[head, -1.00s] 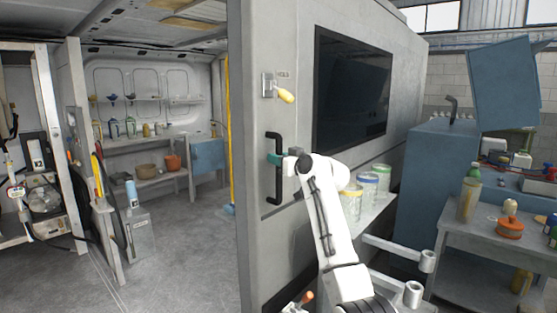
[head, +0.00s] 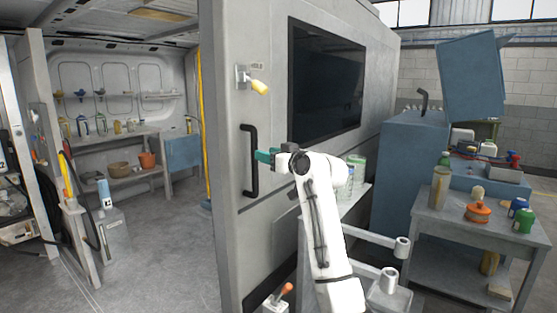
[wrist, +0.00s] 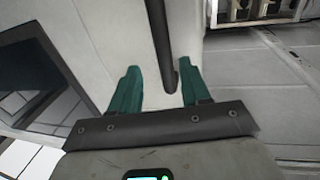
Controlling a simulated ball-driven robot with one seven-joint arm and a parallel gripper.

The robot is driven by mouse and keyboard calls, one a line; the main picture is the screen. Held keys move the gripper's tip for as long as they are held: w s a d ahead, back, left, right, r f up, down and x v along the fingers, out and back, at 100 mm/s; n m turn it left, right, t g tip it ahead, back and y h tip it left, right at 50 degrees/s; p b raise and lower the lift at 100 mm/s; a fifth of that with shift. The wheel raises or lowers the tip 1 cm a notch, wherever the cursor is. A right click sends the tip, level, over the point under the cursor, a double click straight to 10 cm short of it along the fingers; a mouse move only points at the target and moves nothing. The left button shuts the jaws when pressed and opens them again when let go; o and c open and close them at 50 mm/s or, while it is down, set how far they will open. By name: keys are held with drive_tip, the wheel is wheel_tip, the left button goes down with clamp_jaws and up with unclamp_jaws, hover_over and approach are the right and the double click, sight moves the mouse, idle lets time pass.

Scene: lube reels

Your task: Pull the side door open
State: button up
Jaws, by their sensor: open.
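The grey side door (head: 226,215) stands with a vertical black bar handle (head: 250,165) on its face. Left of its edge is a wide opening into the van. My gripper (head: 262,156) is open, its teal fingers just right of the handle in the head view, with little or no gap showing. In the wrist view, my gripper (wrist: 158,66) has its fingers spread, and the black handle (wrist: 160,40) runs down between their lines, its lower end close to the right finger. I cannot tell whether they touch. A latch lever with a yellow knob (head: 260,87) sits above the handle.
A dark window panel (head: 325,80) is right of the handle. A grey bench (head: 470,228) with bottles and a blue cabinet (head: 408,185) stand at the right. An orange-topped lever (head: 286,288) is low in front. The floor (head: 165,260) at the left is clear.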

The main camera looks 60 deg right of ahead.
drive_tip(key=shift+v, duration=2.1)
drive_tip(key=s+a+f+g+y+p, duration=0.15)
drive_tip(key=a+f+g, duration=0.25)
drive_tip(key=a+f, duration=0.85)
drive_tip(key=s+a+f+g+y, duration=0.25)
drive_tip(key=a+f, duration=0.75)
drive_tip(key=f, duration=0.6)
drive_tip(key=s+a+f+n+g, duration=0.1)
drive_tip(key=s+a+f+g, duration=0.4)
drive_tip(key=s+a+f, duration=0.5)
drive_tip(key=s+a+f+g, duration=0.2)
drive_tip(key=s, duration=0.8)
drive_tip(key=s+a+f+n+g+p, duration=0.1)
drive_tip(key=s+a+f+g, duration=0.1)
drive_tip(key=s, duration=0.8)
drive_tip(key=shift+a+f+g+p, duration=0.3)
drive_tip(key=shift+a+g, duration=0.05)
drive_tip(key=shift+g, duration=0.2)
